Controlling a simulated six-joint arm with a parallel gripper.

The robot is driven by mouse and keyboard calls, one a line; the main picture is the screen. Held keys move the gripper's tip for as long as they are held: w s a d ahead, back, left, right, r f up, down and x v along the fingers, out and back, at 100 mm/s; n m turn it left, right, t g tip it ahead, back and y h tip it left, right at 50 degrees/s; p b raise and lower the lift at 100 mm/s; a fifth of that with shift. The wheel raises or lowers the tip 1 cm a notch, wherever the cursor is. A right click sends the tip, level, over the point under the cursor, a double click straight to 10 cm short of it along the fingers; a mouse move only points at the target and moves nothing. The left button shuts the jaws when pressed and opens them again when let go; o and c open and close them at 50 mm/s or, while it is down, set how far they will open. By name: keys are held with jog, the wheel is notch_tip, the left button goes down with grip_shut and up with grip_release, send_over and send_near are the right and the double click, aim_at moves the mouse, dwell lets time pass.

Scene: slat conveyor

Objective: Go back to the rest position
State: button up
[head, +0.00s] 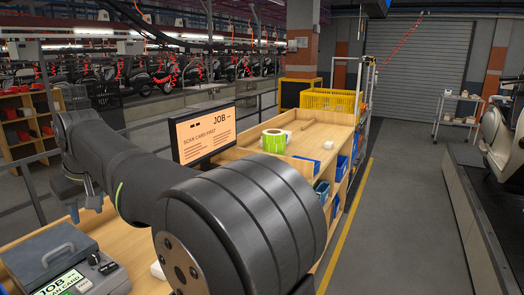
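My arm fills the middle foreground in the head view and reaches to the left. My gripper (78,208) hangs at its far end, pointing down above the wooden bench near the grey box. It is small and partly hidden by my own arm, with a bluish tip showing. I cannot tell whether its fingers are open or shut, and no held thing can be made out.
A wooden bench (130,240) carries a grey lidded box (48,250), a card terminal (75,283), a monitor (205,132) and a green-labelled roll (273,141). A yellow crate (330,101) stands behind. The floor (400,215) right of the bench is clear, up to the conveyor (470,210).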

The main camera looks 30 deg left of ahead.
aim_at(92, 254)
jog(key=x, duration=1.7)
jog(key=shift+f, duration=0.2)
jog(key=shift+a+f, duration=0.1)
jog(key=shift+f, duration=0.05)
jog(key=shift+s+m, duration=0.1)
jog(key=shift+m, duration=0.4)
jog(key=m+t, duration=0.1)
jog(key=m, duration=0.2)
jog(key=m+t+h, duration=0.1)
jog(key=m, duration=0.2)
jog(key=shift+s+m+t, duration=0.15)
jog(key=shift+m+t, duration=0.15)
jog(key=shift+r, duration=0.45)
jog(key=v, duration=0.9)
jog(key=shift+s+r, duration=0.2)
